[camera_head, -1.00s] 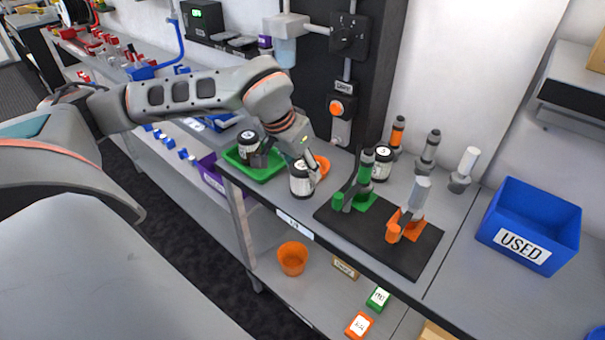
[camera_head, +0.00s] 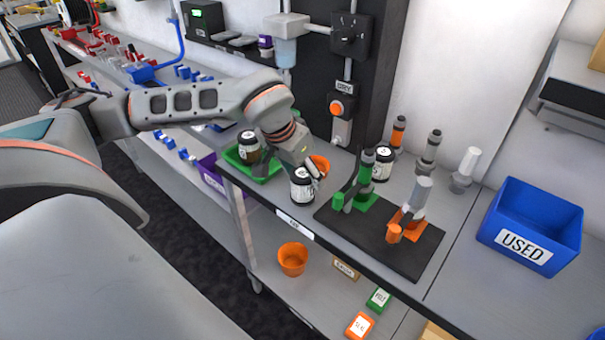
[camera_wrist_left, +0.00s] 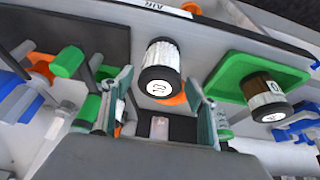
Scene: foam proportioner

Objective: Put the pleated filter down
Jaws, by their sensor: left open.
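The pleated filter (camera_head: 302,186), a white ribbed cylinder with black ends, stands upright on the bench near its front edge, between the green tray and the black mat. It also shows in the left wrist view (camera_wrist_left: 162,62), its black labelled end toward the camera. My left gripper (camera_head: 312,168) is right at the filter, above and behind it in the head view. In the left wrist view its two fingers (camera_wrist_left: 160,88) are spread, with the filter in line with the gap. I cannot tell whether either finger touches it. My right gripper is not in view.
The green tray (camera_head: 270,176) holds a similar brown-and-white cylinder (camera_head: 248,147). An orange dish (camera_head: 321,165) is close behind the filter. The black mat (camera_head: 395,258) bears green and orange holders with upright tools. A blue USED bin (camera_head: 530,225) stands right; bench before it is clear.

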